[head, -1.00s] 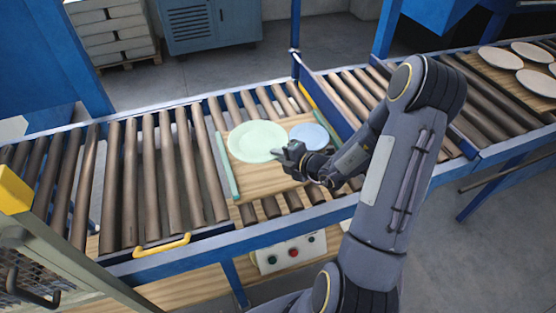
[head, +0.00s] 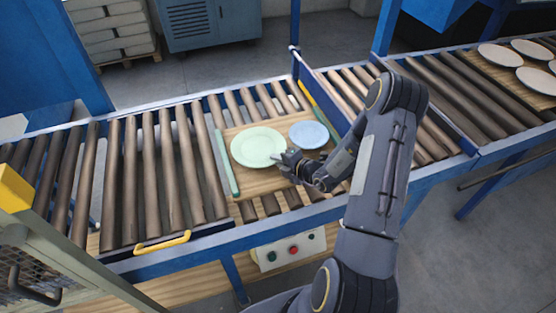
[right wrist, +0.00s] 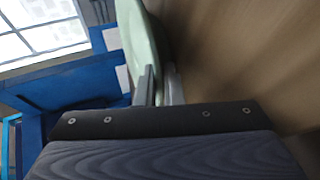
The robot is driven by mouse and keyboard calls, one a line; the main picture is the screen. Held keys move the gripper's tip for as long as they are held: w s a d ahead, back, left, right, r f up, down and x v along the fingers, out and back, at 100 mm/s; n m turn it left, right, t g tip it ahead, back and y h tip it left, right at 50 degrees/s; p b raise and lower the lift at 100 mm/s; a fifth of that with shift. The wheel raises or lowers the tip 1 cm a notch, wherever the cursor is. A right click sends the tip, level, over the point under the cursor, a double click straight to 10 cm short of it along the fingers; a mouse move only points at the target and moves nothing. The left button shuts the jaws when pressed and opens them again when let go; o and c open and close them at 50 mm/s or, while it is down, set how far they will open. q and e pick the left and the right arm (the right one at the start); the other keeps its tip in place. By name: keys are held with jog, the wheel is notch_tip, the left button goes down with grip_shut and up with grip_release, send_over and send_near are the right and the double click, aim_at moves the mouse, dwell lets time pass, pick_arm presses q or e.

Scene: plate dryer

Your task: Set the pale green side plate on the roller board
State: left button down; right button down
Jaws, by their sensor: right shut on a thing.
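The pale green side plate (head: 257,146) is over the left part of the wooden roller board (head: 262,184), lying about flat. I cannot tell whether it touches the board all round. My right gripper (head: 279,158) is shut on the plate's near right rim. In the right wrist view the plate (right wrist: 143,38) is seen edge-on between the fingers (right wrist: 158,86), close beside the board's wood surface (right wrist: 235,50). My left gripper is not in view.
A pale blue plate (head: 309,134) lies on the board's right part, just right of the green one. Green strips (head: 227,164) edge the board's left side. Rollers (head: 150,180) to the left are bare. Several cream plates (head: 500,55) lie on another board at the far right.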

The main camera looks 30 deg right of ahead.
jog(key=c, duration=1.8)
grip_release()
